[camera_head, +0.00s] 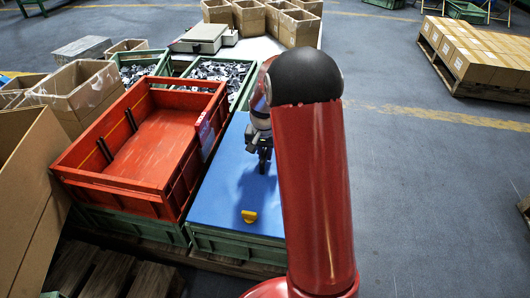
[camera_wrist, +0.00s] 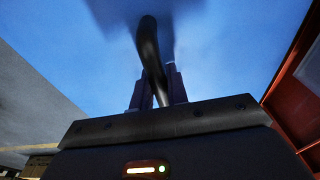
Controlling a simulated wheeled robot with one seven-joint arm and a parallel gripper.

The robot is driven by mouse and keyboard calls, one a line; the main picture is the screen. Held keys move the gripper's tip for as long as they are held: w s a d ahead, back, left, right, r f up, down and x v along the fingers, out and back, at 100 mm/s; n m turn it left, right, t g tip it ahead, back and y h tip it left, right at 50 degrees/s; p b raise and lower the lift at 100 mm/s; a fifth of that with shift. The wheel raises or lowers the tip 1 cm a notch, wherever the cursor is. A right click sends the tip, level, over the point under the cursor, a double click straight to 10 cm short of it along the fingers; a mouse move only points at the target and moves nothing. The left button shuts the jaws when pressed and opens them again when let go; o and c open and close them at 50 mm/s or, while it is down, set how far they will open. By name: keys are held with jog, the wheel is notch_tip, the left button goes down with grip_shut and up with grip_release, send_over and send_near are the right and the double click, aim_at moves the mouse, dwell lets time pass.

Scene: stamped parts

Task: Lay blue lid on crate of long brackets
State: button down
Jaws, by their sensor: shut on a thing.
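The blue lid (camera_head: 232,190) is a flat blue panel with a small yellow piece (camera_head: 249,216) near its front edge. It lies over the front green crate (camera_head: 235,245), level as far as I can see; I cannot tell whether it is fully seated. The crate's contents are hidden under it. My gripper (camera_head: 262,164) is over the lid's middle, pointing down. In the wrist view, my gripper (camera_wrist: 156,92) is shut on the lid's dark curved handle (camera_wrist: 149,45), with the blue surface (camera_wrist: 215,45) filling the view behind. My red arm hides the lid's right side.
An empty red crate (camera_head: 153,143) stands on a green crate close along the lid's left. Green crates of metal parts (camera_head: 217,72) are behind. Cardboard boxes (camera_head: 82,92) stand at left and at the back. The floor on the right is clear up to a pallet of boxes (camera_head: 480,60).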

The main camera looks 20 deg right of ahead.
jog(key=shift+f+b, duration=0.4)
jog(key=shift+f, duration=0.3)
jog(key=c, duration=1.3)
grip_release()
jog(key=shift+s+a+r+p, duration=0.15)
jog(key=shift+r+p, duration=0.15)
jog(key=shift+r, duration=1)
jog(key=shift+s+r+p, duration=0.1)
jog(key=shift+r+p, duration=0.15)
jog(key=shift+r, duration=1.05)
jog(key=shift+s+a+r+p, duration=0.15)
jog(key=shift+r+p, duration=0.15)
jog(key=shift+r, duration=1)
jog(key=shift+r, duration=0.2)
jog(key=s+a+r+n+t+p, duration=0.2)
jog(key=s+a+r+p, duration=0.25)
jog(key=s+r, duration=0.6)
jog(key=s+a+r+n+t+p, duration=0.1)
jog(key=s+a+r+n+p, duration=0.3)
jog(key=s+r, duration=0.65)
jog(key=s+a+r+t+p, duration=0.1)
jog(key=s+a+r+p, duration=0.1)
jog(key=s, duration=0.5)
jog(key=shift+s+a+r+n+y, duration=0.2)
jog(key=shift+r+n+y, duration=0.2)
jog(key=shift+r, duration=0.45)
